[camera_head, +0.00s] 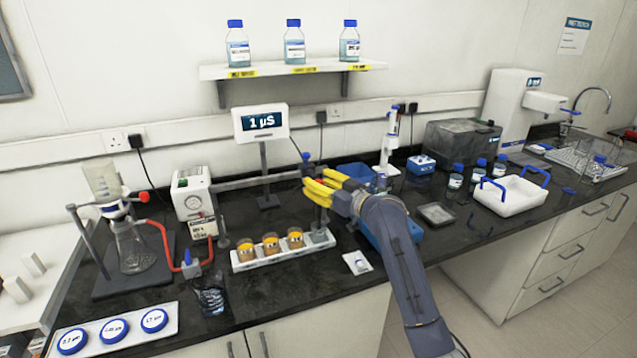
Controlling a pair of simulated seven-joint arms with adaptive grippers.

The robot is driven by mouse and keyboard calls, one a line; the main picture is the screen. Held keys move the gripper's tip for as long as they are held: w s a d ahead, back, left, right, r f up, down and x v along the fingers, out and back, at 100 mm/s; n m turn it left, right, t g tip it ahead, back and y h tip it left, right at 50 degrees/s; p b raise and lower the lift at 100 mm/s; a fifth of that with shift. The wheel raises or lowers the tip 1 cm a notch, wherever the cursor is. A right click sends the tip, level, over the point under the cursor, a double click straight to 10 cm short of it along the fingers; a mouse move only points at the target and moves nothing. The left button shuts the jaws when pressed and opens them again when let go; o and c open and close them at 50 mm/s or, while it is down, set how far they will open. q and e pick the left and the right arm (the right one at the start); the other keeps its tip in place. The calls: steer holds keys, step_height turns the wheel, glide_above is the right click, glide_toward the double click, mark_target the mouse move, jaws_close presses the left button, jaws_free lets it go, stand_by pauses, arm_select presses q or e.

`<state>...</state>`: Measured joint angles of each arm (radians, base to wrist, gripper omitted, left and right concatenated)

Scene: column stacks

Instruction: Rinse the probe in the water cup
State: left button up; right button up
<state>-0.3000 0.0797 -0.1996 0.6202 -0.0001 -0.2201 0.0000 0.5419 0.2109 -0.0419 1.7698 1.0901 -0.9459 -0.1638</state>
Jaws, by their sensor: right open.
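The probe (306,157) shows only as a blue top just behind my right gripper; its lower part is hidden by the yellow fingers. My right gripper (314,187) is open, with its fingers at the probe's stand, above the right end of a white rack (272,262). I cannot tell whether the probe lies between the fingers. A greyish cup (319,236), likely the water cup, sits at the rack's right end below the gripper, partly hidden. Three amber cups (270,243) stand to its left. The meter (261,122) behind reads 1 µS. My left gripper is not in view.
A filter flask (133,250) with a red hose and a pump (193,200) stand on the left. A white basket (511,196) and blue-capped bottles are at right. The counter's front edge is near.

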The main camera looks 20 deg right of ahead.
steer(key=shift+c, duration=0.2)
jaws_close()
stand_by(0.4)
